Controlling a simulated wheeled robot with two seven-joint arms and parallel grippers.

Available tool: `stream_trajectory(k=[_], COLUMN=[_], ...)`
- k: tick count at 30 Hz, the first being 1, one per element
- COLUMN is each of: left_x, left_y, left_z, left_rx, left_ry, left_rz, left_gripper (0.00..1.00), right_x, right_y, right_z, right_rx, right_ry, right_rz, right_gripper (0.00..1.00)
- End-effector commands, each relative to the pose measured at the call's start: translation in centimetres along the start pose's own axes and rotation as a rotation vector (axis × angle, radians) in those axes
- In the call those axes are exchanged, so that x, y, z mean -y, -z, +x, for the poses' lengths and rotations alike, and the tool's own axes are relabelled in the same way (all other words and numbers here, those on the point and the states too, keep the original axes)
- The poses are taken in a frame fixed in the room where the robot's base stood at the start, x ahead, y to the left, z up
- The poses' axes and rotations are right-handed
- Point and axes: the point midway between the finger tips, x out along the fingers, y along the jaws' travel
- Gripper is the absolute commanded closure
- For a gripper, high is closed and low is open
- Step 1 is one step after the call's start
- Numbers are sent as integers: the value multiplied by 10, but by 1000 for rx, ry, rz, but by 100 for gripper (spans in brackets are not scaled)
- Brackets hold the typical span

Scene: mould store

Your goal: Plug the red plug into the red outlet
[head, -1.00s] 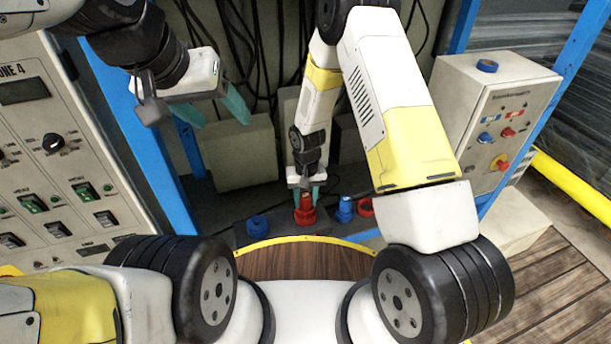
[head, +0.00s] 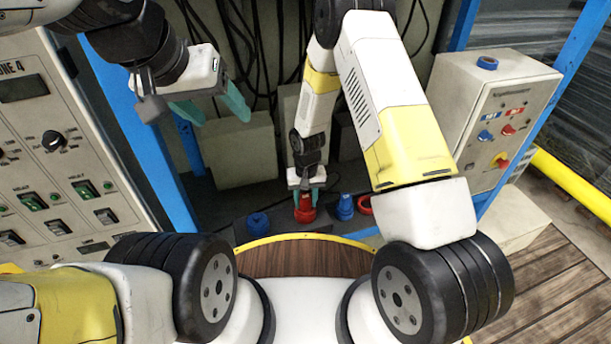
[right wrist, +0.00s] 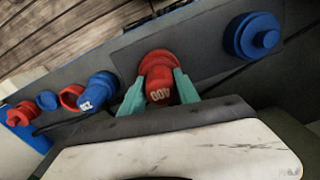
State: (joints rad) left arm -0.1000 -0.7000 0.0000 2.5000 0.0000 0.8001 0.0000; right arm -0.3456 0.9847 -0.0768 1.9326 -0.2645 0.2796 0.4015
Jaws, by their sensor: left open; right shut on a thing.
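My right gripper (head: 305,197) points down and is shut on the red plug (right wrist: 160,90), which has pale marks on its end. In the right wrist view the two green fingers (right wrist: 160,92) hold the plug from both sides. The plug is in line with the red outlet (head: 304,214), whose round collar (right wrist: 156,60) shows right behind it. The two touch or nearly touch; how deep the plug sits cannot be told. My left gripper (head: 215,112) is open and empty, raised at the upper left, well away from the outlets.
A blue outlet (head: 258,223) lies left of the red one. A blue plug (head: 345,207) and a red ring-shaped part (head: 365,204) are to its right. A control box (head: 497,125) stands at right, a switch panel (head: 60,170) at left, with blue posts (head: 140,150) between. Cables hang behind.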

Motion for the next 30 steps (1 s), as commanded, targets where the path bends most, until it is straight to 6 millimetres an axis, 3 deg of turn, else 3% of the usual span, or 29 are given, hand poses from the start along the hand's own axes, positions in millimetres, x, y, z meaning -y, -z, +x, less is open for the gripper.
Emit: stream_trajectory(k=[5,6,9,15,19,30], left_x=[0,0,0,0,0,0], left_y=[0,0,0,0,0,0], left_z=[0,0,0,0,0,0], left_rx=[0,0,0,0,0,0], left_ry=[0,0,0,0,0,0], left_rz=[0,0,0,0,0,0], left_gripper=[35,35,35,35,35,35], right_x=[0,0,0,0,0,0], right_y=[0,0,0,0,0,0], right_z=[0,0,0,0,0,-3], right_rx=[0,0,0,0,1,0], right_ry=[0,0,0,0,0,0], right_rz=[0,0,0,0,0,0], right_gripper=[100,54,37,37,19,19])
